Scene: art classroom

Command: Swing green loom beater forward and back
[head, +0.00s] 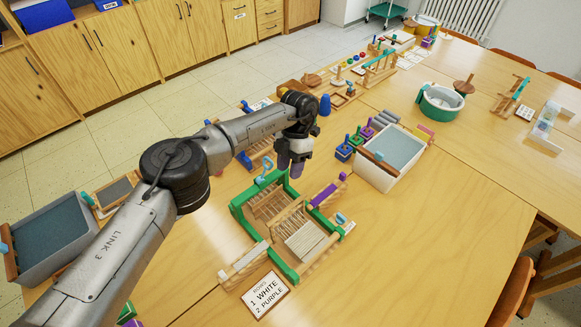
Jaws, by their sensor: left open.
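The green loom (237,213) stands on the table in the middle of the head view, with pale woven strips (304,241) in its near right half. A slatted wooden part, which looks like the beater (268,206), stands across its far left half. A light-blue piece (265,171) rises at the loom's far edge. My left gripper (290,171) is open and points down, just beyond and above the loom's far corner. Whether it touches anything there is not clear. My right gripper is not in view.
A purple shuttle (328,191) lies at the loom's right side. The table at right front is clear.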

